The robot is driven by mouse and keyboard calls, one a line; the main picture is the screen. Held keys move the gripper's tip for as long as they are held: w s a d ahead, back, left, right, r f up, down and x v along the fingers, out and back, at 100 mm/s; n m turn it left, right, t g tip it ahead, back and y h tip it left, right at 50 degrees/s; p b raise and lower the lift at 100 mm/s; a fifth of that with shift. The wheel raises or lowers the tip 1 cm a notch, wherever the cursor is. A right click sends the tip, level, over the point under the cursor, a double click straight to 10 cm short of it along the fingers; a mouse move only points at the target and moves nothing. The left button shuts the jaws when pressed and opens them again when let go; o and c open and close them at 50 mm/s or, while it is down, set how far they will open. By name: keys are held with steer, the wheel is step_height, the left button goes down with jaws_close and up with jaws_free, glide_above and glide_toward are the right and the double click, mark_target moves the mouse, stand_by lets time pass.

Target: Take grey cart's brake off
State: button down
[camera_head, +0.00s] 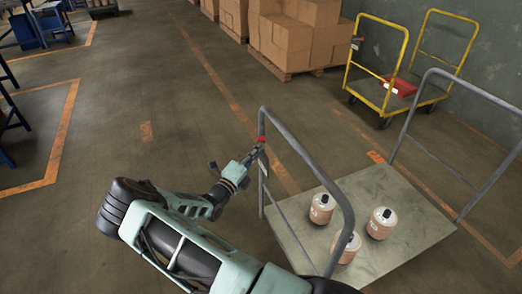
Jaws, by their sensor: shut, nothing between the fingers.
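The grey cart (440,229) stands at the right with a flat deck and a grey tube handle (330,190) at its near end. A small red part (262,140), seemingly the brake lever's end, shows on the handle's left upright. My gripper (257,151) is shut, with its tips right at this red part; I cannot tell whether they touch it. The lever's exact position is too small to tell. Several light brown containers with dark tops, such as this one (381,223), stand on the deck.
A yellow cart (375,92) with a red bin (400,86) stands behind, near the wall. Cardboard boxes (300,35) on pallets are at the back. Blue workbenches (50,18) are at the far left.

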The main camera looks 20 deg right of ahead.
steer(key=w+r+n+g+y+p, duration=0.1)
steer(key=w+r+n+p, duration=0.2)
steer(key=w, duration=0.3)
steer(key=shift+y, duration=0.4)
steer(key=shift+a, duration=0.1)
stand_by(0.3)
steer(key=s+d+r+p+v, duration=0.1)
steer(key=s+v, duration=0.1)
steer(key=v, duration=1.1)
steer(key=shift+d, duration=0.3)
